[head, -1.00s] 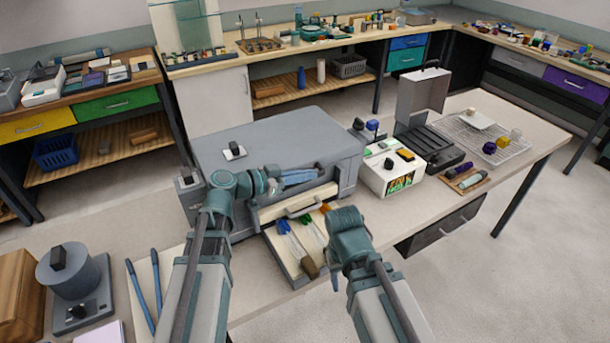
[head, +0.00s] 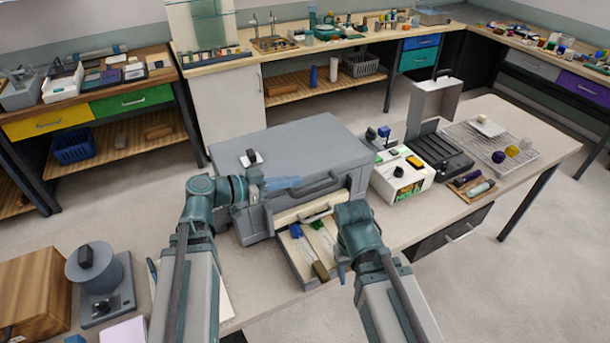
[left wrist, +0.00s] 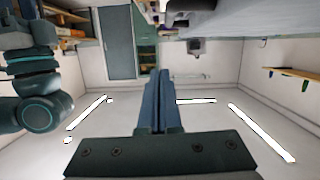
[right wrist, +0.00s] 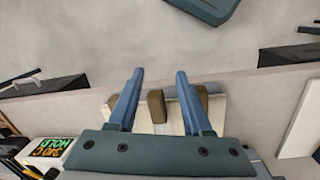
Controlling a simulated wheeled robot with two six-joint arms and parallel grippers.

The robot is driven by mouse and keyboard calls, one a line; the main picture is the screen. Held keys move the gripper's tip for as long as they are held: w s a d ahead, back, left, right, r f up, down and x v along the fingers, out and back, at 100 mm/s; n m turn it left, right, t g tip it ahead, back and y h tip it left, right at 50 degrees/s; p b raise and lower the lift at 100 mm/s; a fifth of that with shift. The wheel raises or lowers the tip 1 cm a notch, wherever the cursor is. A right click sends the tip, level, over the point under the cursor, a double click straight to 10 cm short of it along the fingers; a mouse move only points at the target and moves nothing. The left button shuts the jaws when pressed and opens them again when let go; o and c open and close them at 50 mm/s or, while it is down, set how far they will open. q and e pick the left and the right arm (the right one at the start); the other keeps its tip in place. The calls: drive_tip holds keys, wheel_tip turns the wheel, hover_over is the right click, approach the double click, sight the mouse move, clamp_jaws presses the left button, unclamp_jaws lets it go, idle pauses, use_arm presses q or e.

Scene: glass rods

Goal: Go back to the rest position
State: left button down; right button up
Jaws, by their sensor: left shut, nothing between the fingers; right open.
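My left gripper (head: 283,184) is shut and empty in front of the grey boxy machine (head: 275,142). It looks blurred in the head view, and its closed blue fingers show in the left wrist view (left wrist: 165,76). My right gripper (head: 341,272) points down beside the open drawer (head: 290,268) below that machine. In the right wrist view (right wrist: 159,73) its fingers stand apart, with a brown block (right wrist: 156,106) visible beyond the gap, not gripped. The drawer holds clear rods with a blue end (head: 296,230) and a green end (head: 317,224). My right arm hides the drawer's right part.
A white box with a lit display (head: 402,180) and a black open case (head: 440,153) stand right of the machine. A wire rack (head: 495,145) lies beyond. A grey round device (head: 98,275) and a wooden box (head: 35,290) stand at front left.

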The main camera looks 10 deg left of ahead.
use_arm(q)
drive_tip(key=shift+s+a+r, duration=0.15)
drive_tip(key=shift+s+a, duration=0.15)
drive_tip(key=shift+a, duration=0.1)
drive_tip(key=s+d+f+n+g+y, duration=0.1)
drive_tip(key=s+d+f+g+y, duration=0.1)
drive_tip(key=f, duration=0.3)
drive_tip(key=s+d+f+n+g+y, duration=0.1)
drive_tip(key=s+d+f+g+y, duration=0.2)
drive_tip(key=s+f, duration=0.2)
drive_tip(key=s+d+f+n+g+y, duration=0.1)
drive_tip(key=s+d+f+g+y, duration=0.2)
drive_tip(key=s+f, duration=0.1)
drive_tip(key=shift+d+f+n+g, duration=0.3)
drive_tip(key=shift+d+f+n, duration=0.1)
drive_tip(key=shift+f, duration=0.3)
drive_tip(key=shift+s+a+f+n+y, duration=0.25)
drive_tip(key=shift+s+a+n+y, duration=0.25)
drive_tip(key=shift+y, duration=0.55)
drive_tip(key=shift+s+a+f+n+y, duration=0.2)
drive_tip(key=shift+s+a+n+y, duration=0.3)
drive_tip(key=shift+y, duration=0.5)
drive_tip(key=shift+s+a+f+n+y, duration=0.3)
drive_tip(key=shift+n+y, duration=0.3)
drive_tip(key=shift+y, duration=0.45)
